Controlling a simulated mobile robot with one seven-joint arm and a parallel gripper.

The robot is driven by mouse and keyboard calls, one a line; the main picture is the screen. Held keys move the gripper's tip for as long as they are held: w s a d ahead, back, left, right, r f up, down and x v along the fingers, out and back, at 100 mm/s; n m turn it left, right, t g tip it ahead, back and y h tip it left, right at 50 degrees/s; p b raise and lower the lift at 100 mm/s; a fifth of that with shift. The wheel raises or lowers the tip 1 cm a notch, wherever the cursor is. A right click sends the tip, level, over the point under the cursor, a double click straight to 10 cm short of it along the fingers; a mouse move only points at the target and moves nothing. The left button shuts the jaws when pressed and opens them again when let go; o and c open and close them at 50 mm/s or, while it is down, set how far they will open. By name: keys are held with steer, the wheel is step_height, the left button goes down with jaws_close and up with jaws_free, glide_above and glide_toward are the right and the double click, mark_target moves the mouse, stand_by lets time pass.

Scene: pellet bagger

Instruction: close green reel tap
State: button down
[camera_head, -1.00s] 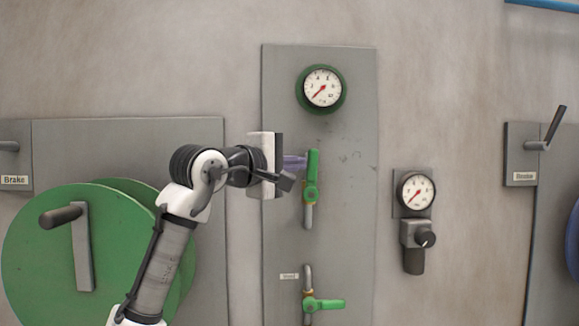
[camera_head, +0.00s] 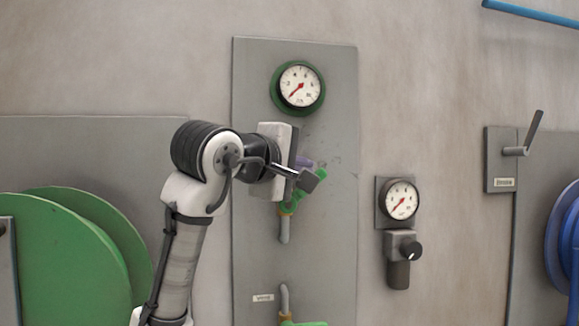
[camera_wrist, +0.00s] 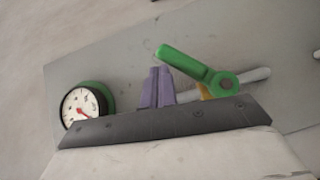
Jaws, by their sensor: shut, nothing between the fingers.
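The upper green tap lever (camera_head: 291,206) is on a grey pipe on the middle panel, below the green-rimmed gauge. It tilts up to the right, at an angle to its pipe, and my gripper partly hides it. In the wrist view the whole green lever (camera_wrist: 197,68) shows. My gripper (camera_head: 305,164) has purple fingers, shut and empty, in front of the panel beside the lever's upper part. In the wrist view the fingertips (camera_wrist: 158,70) lie close to the lever's free end; I cannot tell whether they touch.
The green-rimmed gauge (camera_head: 298,87) is above my gripper. A second green tap (camera_head: 302,323) is below, cut by the frame edge. A smaller gauge (camera_head: 399,199) with a black knob (camera_head: 411,249) is to the right. A green reel (camera_head: 60,262) stands at left, a blue reel (camera_head: 568,240) at right.

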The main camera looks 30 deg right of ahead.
mark_target(325, 178)
steer(key=shift+s+d+f, duration=0.2)
steer(key=shift+d+f, duration=0.15)
steer(key=shift+d, duration=0.3)
steer(key=shift+s+d+f, duration=0.15)
steer(key=shift+d+f, duration=0.2)
steer(key=shift+d, duration=0.25)
steer(key=shift+s+d+f+m+y+p, duration=0.1)
steer(key=shift+d+f+m+y+p, duration=0.25)
steer(key=shift+m+y, duration=0.2)
steer(key=shift+s+d+f+m+g+y+p, duration=0.1)
steer(key=shift+d+f+m+g+y+p, duration=0.25)
steer(key=shift+y, duration=0.2)
steer(key=shift+f, duration=0.1)
